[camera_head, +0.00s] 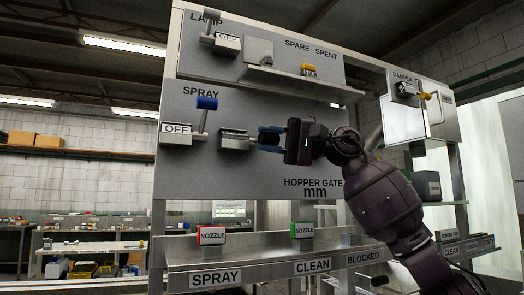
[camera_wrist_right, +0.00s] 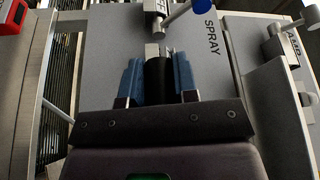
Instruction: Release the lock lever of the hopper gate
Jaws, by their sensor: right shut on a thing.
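The hopper gate's grey metal mechanism (camera_head: 235,140) sticks out from the panel above the "HOPPER GATE mm" label (camera_head: 313,187). My right gripper (camera_head: 270,138) is at its right side, with its blue fingers pointing left toward it. In the right wrist view, the blue fingers (camera_wrist_right: 158,80) are closed on both sides of a black grip (camera_wrist_right: 158,75), which looks like the lock lever's handle. A grey metal end (camera_wrist_right: 152,50) shows just beyond it. The gripper hides most of the lever in the head view. My left gripper is not in view.
The spray lever with a blue knob (camera_head: 207,103) and OFF plate (camera_head: 177,133) is close at the upper left. A shelf (camera_head: 300,83) runs above. Red (camera_head: 211,235) and green (camera_head: 302,230) nozzle blocks stand on the ledge below. The damper box (camera_head: 405,90) is at the right.

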